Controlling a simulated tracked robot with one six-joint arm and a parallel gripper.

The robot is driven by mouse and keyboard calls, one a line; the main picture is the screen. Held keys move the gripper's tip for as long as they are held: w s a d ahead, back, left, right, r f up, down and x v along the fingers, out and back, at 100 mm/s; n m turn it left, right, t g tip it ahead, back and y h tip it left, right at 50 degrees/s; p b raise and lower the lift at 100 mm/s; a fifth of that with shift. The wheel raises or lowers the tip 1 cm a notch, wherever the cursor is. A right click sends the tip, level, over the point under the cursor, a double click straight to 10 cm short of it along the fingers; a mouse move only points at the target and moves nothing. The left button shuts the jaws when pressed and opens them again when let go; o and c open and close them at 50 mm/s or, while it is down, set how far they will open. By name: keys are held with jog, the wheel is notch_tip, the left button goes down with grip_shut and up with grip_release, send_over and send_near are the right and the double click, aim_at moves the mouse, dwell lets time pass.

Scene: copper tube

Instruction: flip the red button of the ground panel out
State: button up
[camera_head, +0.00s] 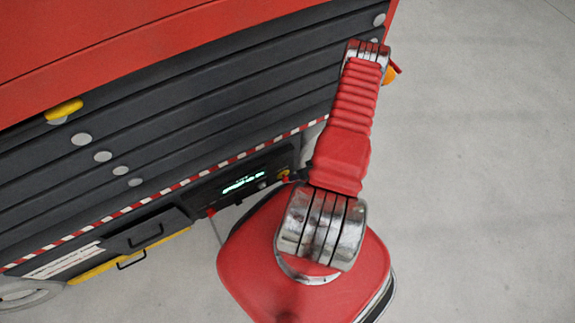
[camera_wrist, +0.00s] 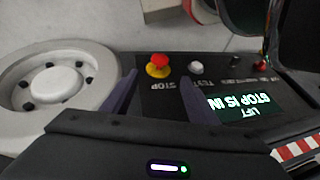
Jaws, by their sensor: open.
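The red button (camera_wrist: 159,61) sits on a yellow collar on the black ground panel (camera_wrist: 160,100), beside the upside-down word STOP. In the wrist view my gripper (camera_wrist: 158,82) is open and empty. Its two dark fingers lie left and right of the button in the picture, with the button just beyond the tips; I cannot tell the exact gap. The panel's lit display (camera_wrist: 247,106) reads upside down "LIFT STOP IS IN". In the head view the panel (camera_head: 215,195) sits low on the vehicle's side, with the button's yellow collar (camera_head: 283,174) at its right end, partly hidden by my arm.
A white button (camera_wrist: 196,67), a small black knob (camera_wrist: 235,62) and a small red part (camera_wrist: 261,66) line the panel beside the button. A grey wheel (camera_wrist: 55,83) is close on the left. The floor (camera_head: 480,170) right of the vehicle is clear.

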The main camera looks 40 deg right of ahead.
aim_at(285, 178)
jog(key=shift+f, duration=0.15)
jog(key=shift+x, duration=6.8)
jog(key=shift+c, duration=0.3)
grip_shut()
